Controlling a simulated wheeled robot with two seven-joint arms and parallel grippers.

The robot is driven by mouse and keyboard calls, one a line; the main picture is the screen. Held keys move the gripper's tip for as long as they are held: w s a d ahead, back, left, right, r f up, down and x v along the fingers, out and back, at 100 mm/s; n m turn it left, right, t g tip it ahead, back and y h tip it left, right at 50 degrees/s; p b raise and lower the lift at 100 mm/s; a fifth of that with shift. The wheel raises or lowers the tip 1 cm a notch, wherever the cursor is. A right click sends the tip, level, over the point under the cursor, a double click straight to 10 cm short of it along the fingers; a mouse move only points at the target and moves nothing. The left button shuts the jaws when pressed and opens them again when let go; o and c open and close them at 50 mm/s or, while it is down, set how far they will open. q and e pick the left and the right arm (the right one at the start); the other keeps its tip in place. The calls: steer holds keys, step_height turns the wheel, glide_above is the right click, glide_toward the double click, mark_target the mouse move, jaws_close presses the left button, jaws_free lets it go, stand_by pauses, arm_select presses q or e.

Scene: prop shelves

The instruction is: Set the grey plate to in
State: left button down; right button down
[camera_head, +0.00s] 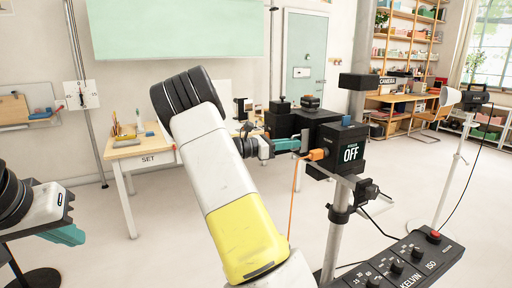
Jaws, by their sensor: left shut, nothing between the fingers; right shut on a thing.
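My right gripper (290,145) reaches the left side of a black camera-like device (312,122) on a stand. Its teal fingers are shut on a small grey plate (305,142) that stands upright at the device's side. How far the plate sits in the device is too small to tell. An orange tab (317,154) with an orange strap hanging down is just below and right of the plate. A small screen (351,153) on the device reads OFF. My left gripper (66,235) is shut and empty at the lower left, far from the device.
A control panel (405,262) with knobs and a red button is at the lower right. A small table (150,160) marked SET stands behind my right arm. A lamp stand (450,180) and its cable are at the right. Open floor lies at the left middle.

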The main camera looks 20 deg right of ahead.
steer(key=shift+w+d, duration=0.1)
steer(key=shift+d, duration=0.85)
steer(key=c, duration=1.5)
jaws_free()
steer(key=shift+a, duration=0.15)
steer(key=a, duration=0.5)
steer(key=w+a, duration=0.1)
steer(key=a, duration=0.1)
steer(key=shift+a, duration=0.25)
steer(key=shift+s+f, duration=0.1)
